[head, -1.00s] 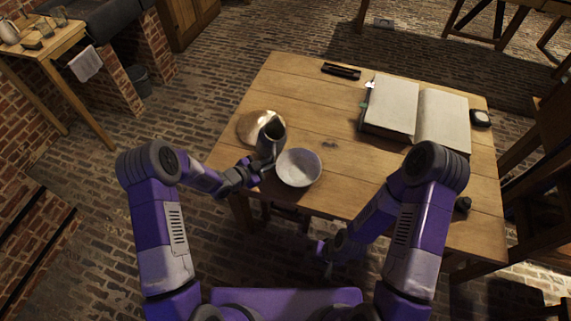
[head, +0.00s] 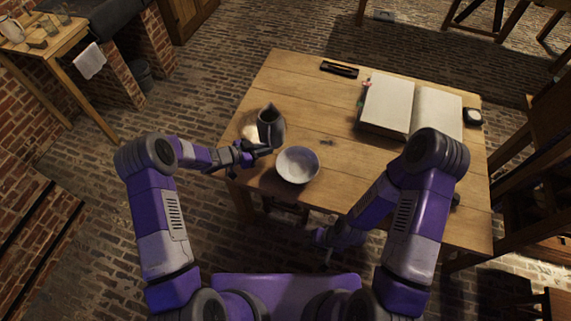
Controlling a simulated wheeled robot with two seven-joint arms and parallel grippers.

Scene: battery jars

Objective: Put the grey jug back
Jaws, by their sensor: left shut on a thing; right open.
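The grey jug (head: 271,129) is upright, or nearly so, at the left side of the wooden table. My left gripper (head: 262,150) is shut on it from the near side. A white bowl (head: 297,165) stands just to the right of and nearer than the jug. My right gripper (head: 326,247) is open and empty, low in front of the table's near edge.
An open book (head: 388,105) lies on the right of the table (head: 325,120), with a dark case (head: 339,69) at the far edge and a small dark-and-white object (head: 473,117) at the right. The table's middle is clear. A side table (head: 60,45) stands far left.

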